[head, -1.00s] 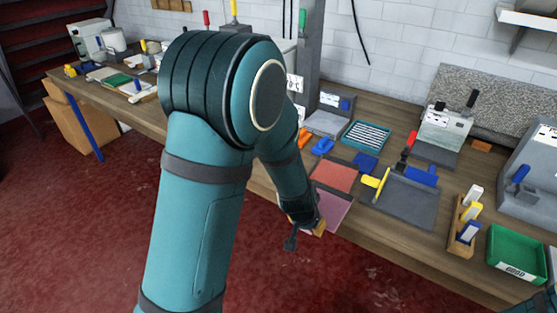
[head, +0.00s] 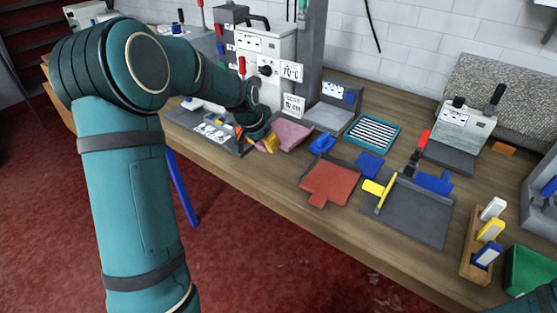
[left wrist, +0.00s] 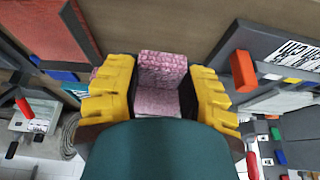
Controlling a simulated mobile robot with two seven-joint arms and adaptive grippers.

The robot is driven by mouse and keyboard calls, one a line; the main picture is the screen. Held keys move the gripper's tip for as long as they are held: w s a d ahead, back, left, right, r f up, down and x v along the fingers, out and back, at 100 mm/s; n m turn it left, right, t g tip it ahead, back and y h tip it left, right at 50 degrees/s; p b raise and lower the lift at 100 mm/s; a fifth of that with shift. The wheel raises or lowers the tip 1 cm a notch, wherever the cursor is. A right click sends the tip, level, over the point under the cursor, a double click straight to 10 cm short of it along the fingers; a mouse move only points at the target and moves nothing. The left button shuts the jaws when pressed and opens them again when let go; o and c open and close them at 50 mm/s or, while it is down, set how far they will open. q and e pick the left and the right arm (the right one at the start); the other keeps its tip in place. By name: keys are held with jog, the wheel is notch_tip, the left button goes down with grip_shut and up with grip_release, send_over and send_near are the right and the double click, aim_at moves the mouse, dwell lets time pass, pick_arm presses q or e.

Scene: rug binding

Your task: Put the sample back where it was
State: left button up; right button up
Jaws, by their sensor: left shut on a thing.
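The pink carpet sample (head: 294,136) is held by my left gripper (head: 266,143) over the bench, in front of the white machine with the 70°C sign. In the left wrist view the sample (left wrist: 161,75) sits between the two yellow fingers, which are shut on it. Whether its far end touches the bench cannot be told. A red-orange sample with a tab (head: 331,180) lies on the bench to the right; its edge also shows at the upper left of the left wrist view (left wrist: 48,30).
A dark plate with white markings (head: 205,128) lies left of the gripper. A blue clamp-like piece (head: 322,143), a striped teal tray (head: 373,132) and a grey mat with a yellow-handled tool (head: 418,215) are to the right. Bare bench lies along the front edge (head: 275,178).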

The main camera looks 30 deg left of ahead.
aim_at(267, 171)
pick_arm(q)
notch_tip(267, 171, down, 10)
jog(key=shift+s+r+b, duration=0.1)
jog(key=shift+r+b, duration=0.05)
jog(key=shift+b, duration=0.8)
jog(key=o, duration=1.1)
jog(key=shift+o, duration=0.2)
jog(key=shift+r, duration=0.35)
jog(key=p+v, duration=0.2)
jog(key=v, duration=0.9)
jog(key=shift+s, duration=0.15)
jog(key=shift+r, duration=0.15)
